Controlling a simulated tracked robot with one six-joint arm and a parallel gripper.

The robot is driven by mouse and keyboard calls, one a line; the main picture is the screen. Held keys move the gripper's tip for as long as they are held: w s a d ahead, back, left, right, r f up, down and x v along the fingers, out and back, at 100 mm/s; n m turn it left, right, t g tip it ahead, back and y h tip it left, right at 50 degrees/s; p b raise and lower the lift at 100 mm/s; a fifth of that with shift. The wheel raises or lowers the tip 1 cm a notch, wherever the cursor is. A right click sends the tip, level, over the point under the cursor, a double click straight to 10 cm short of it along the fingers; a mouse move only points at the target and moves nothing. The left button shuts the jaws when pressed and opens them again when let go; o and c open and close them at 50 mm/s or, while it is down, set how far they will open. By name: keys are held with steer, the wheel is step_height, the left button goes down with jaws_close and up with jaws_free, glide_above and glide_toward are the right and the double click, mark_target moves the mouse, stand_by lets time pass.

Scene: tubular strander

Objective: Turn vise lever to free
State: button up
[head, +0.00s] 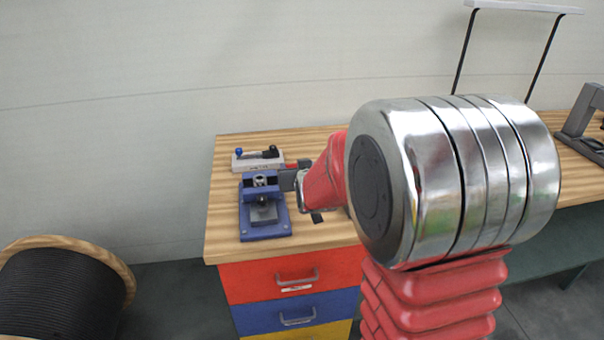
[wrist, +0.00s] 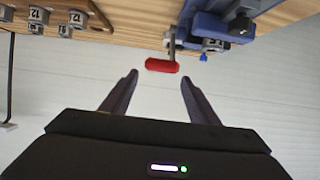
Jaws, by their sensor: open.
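The blue vise (head: 265,208) stands on the left part of the wooden workbench, and in the wrist view its blue body (wrist: 215,28) is at the upper right. Its lever (wrist: 171,45) ends in a red handle (wrist: 162,66) in the wrist view. My gripper (wrist: 158,80) is open, its two dark fingers spread to either side of the red handle, which appears just beyond the fingertips. I cannot tell whether anything touches. In the head view my arm hides part of the area right of the vise, and my gripper (head: 290,180) shows only partly beside it.
A grey fixture with a blue knob (head: 240,153) sits behind the vise on the workbench (head: 228,220). Several metal pieces marked 12 (wrist: 38,17) lie at the wrist view's upper left. Red and blue drawers (head: 295,280) are below. A black cable reel (head: 60,295) stands on the floor at left.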

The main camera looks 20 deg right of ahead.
steer(key=v, duration=0.6)
steer(key=shift+s, duration=0.4)
steer(key=shift+a, duration=0.1)
steer(key=s+a+f+g+y, duration=0.2)
steer(key=s+a+f+g, duration=0.3)
steer(key=s+f, duration=0.4)
steer(key=s+a+r+n, duration=0.1)
steer(key=s+a+r, duration=0.1)
steer(key=s, duration=0.4)
steer(key=s+a+r+n+g, duration=0.1)
steer(key=s+a+r, duration=0.2)
steer(key=s+r, duration=0.2)
steer(key=s+a+r+g+y, duration=0.1)
steer(key=s+a+r, duration=0.2)
steer(key=s, duration=0.5)
steer(key=shift+s+r+n, duration=0.3)
steer(key=shift+r+n, duration=0.1)
steer(key=shift+c, duration=0.3)
